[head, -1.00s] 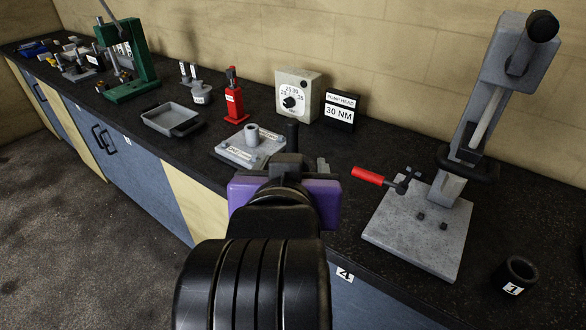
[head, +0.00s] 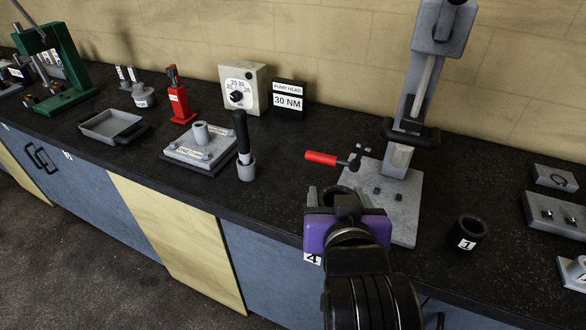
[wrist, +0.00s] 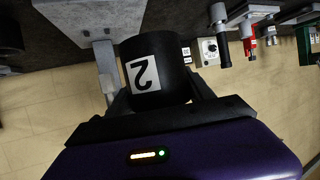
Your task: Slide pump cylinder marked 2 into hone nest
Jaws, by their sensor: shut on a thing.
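My gripper (head: 346,200) is shut on a black pump cylinder (wrist: 155,72), whose white label reads 2, upside down in the wrist view. In the head view the cylinder is mostly hidden by my purple gripper body. A tall grey hone stand (head: 405,160) has a grey base plate (head: 404,215) with small dark pegs; I cannot make out a distinct nest on it. My gripper is at the plate's front left edge, and the cylinder appears apart from the column. The plate also shows at the top of the wrist view (wrist: 95,18).
A red-handled clamp (head: 322,158) reaches left from the stand. Cylinder 1 (head: 467,233) stands right of the plate. A black-handled tool in a grey cup (head: 246,170) and a grey fixture (head: 200,150) stand left. Grey blocks (head: 555,212) lie far right.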

